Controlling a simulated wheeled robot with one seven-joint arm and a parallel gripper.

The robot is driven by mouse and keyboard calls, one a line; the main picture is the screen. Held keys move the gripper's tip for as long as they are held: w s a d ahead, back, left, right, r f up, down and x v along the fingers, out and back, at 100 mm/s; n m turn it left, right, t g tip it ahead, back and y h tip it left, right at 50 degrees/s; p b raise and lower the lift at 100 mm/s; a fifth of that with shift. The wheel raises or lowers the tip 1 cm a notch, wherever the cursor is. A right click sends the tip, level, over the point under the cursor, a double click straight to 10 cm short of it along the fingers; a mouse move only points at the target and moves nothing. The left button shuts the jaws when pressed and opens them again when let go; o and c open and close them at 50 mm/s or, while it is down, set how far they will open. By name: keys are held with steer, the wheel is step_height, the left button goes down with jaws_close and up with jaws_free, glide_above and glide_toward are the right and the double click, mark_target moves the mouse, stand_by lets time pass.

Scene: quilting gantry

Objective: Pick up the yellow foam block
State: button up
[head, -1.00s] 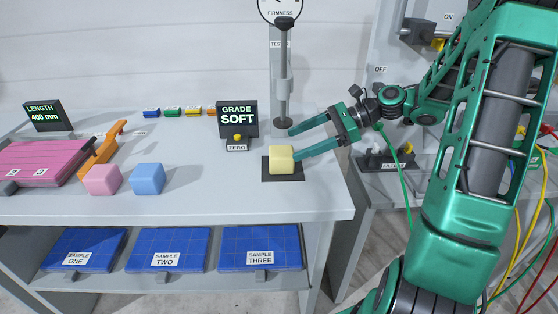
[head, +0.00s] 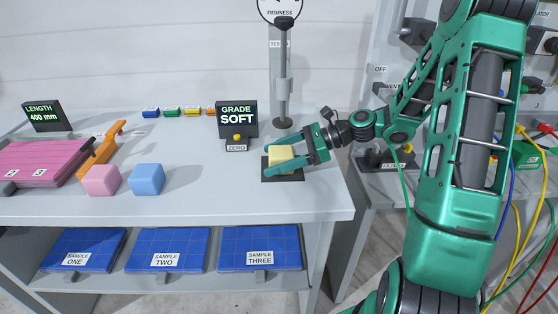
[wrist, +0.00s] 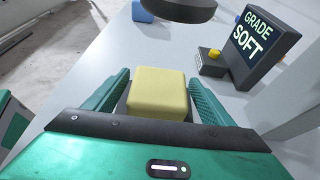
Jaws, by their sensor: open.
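The yellow foam block (head: 280,154) sits on a dark square plate (head: 291,177) near the right end of the bench. My gripper (head: 274,157) is open, with its two green fingers on either side of the block. In the wrist view the block (wrist: 158,94) lies between the fingers of my gripper (wrist: 160,92), with a small gap visible on each side. In the head view the near finger hides the block's lower front.
The tester's post (head: 282,100) rises just behind the plate, and its round foot (wrist: 175,8) hangs close in the wrist view. The GRADE SOFT display (head: 237,115) stands to the left. Pink (head: 101,180) and blue (head: 147,179) blocks lie further left.

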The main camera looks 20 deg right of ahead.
steer(key=shift+x, duration=1.15)
steer(key=c, duration=1.2)
steer(key=shift+r, duration=0.1)
